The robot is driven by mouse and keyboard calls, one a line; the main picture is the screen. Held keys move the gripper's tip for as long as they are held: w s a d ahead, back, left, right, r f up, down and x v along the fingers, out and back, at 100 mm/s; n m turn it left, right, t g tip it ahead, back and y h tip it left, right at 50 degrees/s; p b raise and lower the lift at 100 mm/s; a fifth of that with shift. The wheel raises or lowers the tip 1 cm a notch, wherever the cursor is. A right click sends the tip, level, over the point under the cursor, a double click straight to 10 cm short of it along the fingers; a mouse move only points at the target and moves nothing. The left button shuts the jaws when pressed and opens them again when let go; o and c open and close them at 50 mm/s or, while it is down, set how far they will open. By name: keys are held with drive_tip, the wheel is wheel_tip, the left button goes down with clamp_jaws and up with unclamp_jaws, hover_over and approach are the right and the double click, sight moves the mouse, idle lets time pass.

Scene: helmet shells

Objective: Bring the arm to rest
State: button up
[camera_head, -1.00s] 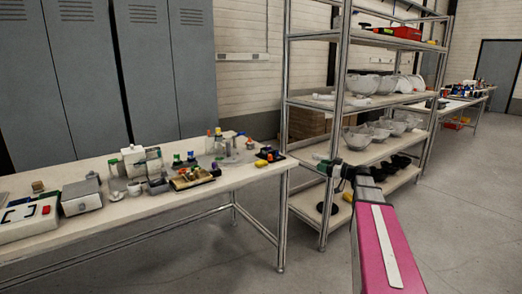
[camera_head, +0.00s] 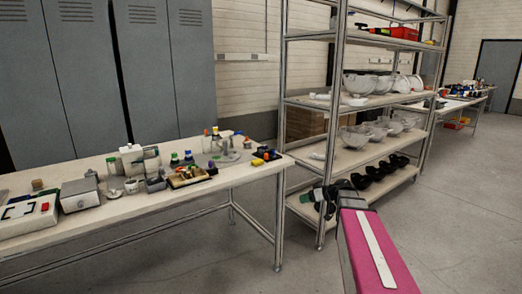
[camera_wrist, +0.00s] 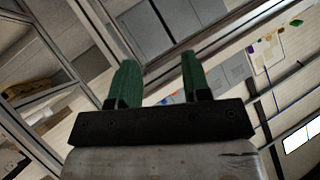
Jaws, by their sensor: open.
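My gripper (camera_wrist: 158,80) shows in the wrist view with two green fingers held apart and nothing between them. In the head view my gripper (camera_head: 325,200) is at the end of my pink arm, in front of the lower part of the shelf rack (camera_head: 335,130). From this angle I cannot tell whether it touches the rack. Clear and white helmet shells (camera_head: 365,132) sit on the middle shelves. Black shells (camera_head: 380,170) lie on the bottom shelf, and my gripper and arm hide part of that shelf's left end.
A workbench (camera_head: 60,230) with small bottles, boxes and trays stands at the left. Grey lockers (camera_head: 100,70) are behind it. Another cluttered table (camera_head: 465,105) is at the far right. The floor (camera_head: 470,220) at the right is clear.

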drive_tip(key=s+f+m+g+h, duration=0.2)
drive_tip(key=s+f+h, duration=0.3)
drive_tip(key=s, duration=0.5)
drive_tip(key=s+a+f+m+g+h, duration=0.1)
drive_tip(key=s+f+m+g+h, duration=0.2)
drive_tip(key=s+f, duration=0.6)
drive_tip(key=s+m+h, duration=0.1)
drive_tip(key=m+h, duration=0.1)
drive_tip(key=shift+s+a+g+h, duration=0.3)
drive_tip(key=shift+s+h, duration=0.1)
